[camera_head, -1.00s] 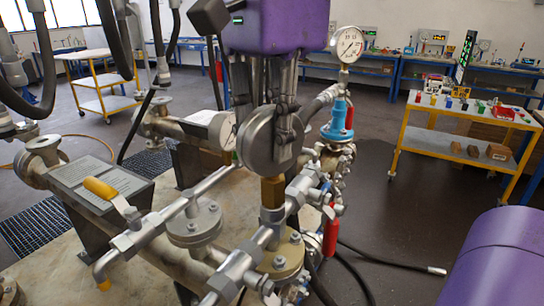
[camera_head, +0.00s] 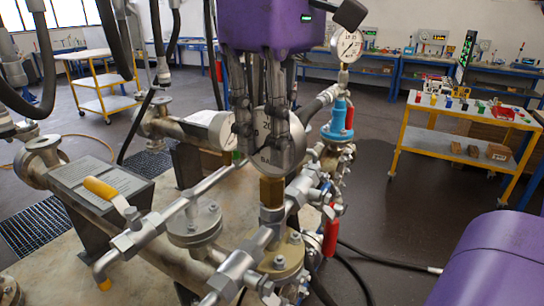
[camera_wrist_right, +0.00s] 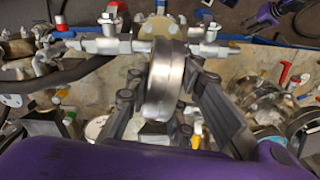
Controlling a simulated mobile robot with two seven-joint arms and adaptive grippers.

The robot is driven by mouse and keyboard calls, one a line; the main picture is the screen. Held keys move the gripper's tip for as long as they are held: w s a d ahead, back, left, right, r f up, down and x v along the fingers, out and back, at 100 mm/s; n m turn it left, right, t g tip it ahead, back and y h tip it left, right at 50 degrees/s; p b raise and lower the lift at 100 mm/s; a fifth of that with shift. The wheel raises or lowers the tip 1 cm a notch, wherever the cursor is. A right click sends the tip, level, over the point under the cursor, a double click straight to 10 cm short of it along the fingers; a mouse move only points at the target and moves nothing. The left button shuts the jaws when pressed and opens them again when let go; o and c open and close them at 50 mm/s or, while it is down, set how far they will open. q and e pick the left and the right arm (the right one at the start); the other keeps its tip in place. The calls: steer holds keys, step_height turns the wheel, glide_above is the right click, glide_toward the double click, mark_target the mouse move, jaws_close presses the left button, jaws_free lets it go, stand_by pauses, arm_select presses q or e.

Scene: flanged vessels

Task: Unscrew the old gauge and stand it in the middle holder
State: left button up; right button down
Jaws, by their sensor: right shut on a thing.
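The old gauge (camera_head: 279,150) is a round metal-cased dial on a brass fitting (camera_head: 271,190) above the pipework. Its pale face partly shows between my fingers in the head view. My right gripper (camera_head: 266,135) comes down from above and is shut on the gauge case. In the right wrist view the case (camera_wrist_right: 165,82) shows edge-on between the dark fingers. The gauge stands upright, in line with the brass fitting; I cannot tell whether its thread is still engaged. My left gripper is not clearly made out. I cannot pick out the middle holder.
Another white dial gauge (camera_head: 346,45) stands on a blue fitting behind right. A further gauge (camera_head: 212,127) lies tilted at left. Valves with red and yellow handles (camera_head: 100,188) crowd around. A yellow-framed cart (camera_head: 452,112) with small coloured items stands right, across open floor.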

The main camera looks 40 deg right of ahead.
steer(key=n, duration=0.3)
steer(key=shift+n, duration=0.6)
arm_select(q)
steer(key=shift+w+r, duration=0.1)
steer(key=shift+w, duration=0.2)
arm_select(e)
steer(key=c, duration=1.5)
jaws_free()
steer(key=shift+o, duration=0.2)
steer(key=shift+r, duration=0.1)
step_height(320, 180, up, 12)
steer(key=shift+f, duration=0.1)
arm_select(q)
steer(key=shift+s, duration=0.15)
arm_select(e)
steer(key=shift+c, duration=0.3)
